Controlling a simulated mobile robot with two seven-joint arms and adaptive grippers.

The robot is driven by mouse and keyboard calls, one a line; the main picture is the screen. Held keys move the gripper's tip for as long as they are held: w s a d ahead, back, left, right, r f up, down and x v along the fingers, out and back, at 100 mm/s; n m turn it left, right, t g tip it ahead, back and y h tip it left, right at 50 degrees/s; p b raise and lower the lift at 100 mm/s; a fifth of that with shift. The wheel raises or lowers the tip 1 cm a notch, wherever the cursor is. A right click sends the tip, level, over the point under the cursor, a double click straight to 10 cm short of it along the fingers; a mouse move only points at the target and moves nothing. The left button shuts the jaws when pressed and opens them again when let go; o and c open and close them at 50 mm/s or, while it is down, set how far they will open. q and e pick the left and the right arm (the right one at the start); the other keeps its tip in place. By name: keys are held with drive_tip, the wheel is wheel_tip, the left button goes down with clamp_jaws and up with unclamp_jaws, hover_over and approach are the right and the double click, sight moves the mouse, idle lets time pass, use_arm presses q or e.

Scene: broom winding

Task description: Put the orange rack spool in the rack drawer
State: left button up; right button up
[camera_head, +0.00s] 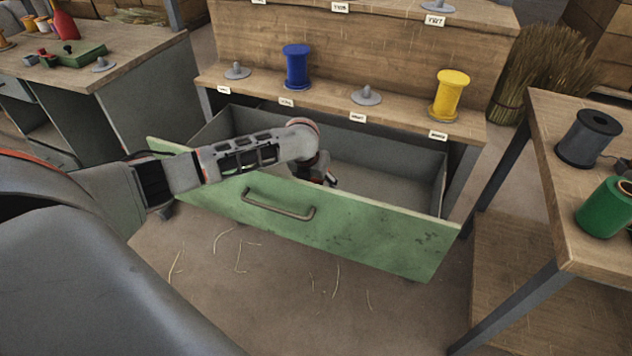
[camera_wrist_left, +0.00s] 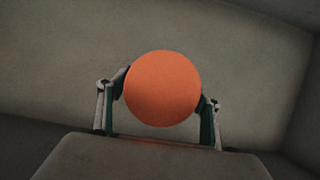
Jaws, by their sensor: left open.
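The orange rack spool (camera_wrist_left: 162,88) shows end-on as a round orange disc in the left wrist view, over the grey drawer floor. My left gripper (camera_wrist_left: 160,98) is open, with one finger on each side of the spool. Contact with the spool's sides is hard to tell. In the head view my left gripper (camera_head: 326,176) reaches down inside the open rack drawer (camera_head: 340,232), which has a green front and a handle. The spool is hidden there behind my arm and the drawer front. My right gripper is not in view.
The rack shelf (camera_head: 320,106) above the drawer holds a blue spool (camera_head: 296,67), a yellow spool (camera_head: 450,95) and empty grey pegs. A table (camera_head: 550,120) at right carries a black spool (camera_head: 588,138) and a green spool (camera_head: 606,208). A workbench (camera_head: 140,62) stands at left.

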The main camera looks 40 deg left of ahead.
use_arm(q)
drive_tip(key=v, duration=0.1)
drive_tip(key=p+v, duration=0.1)
drive_tip(key=v, duration=0.2)
drive_tip(key=shift+w+r+p, duration=0.25)
drive_tip(key=shift+r+p, duration=0.1)
drive_tip(key=shift+p, duration=0.05)
drive_tip(key=p+v, duration=0.3)
drive_tip(key=v, duration=0.4)
drive_tip(key=shift+s+r, duration=0.25)
drive_tip(key=shift+s, duration=0.3)
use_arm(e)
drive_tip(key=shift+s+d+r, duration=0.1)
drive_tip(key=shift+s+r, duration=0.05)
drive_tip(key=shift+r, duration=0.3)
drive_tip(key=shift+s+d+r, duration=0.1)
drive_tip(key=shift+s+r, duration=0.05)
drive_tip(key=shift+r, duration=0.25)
use_arm(q)
drive_tip(key=shift+d, duration=0.1)
drive_tip(key=shift+r, duration=0.1)
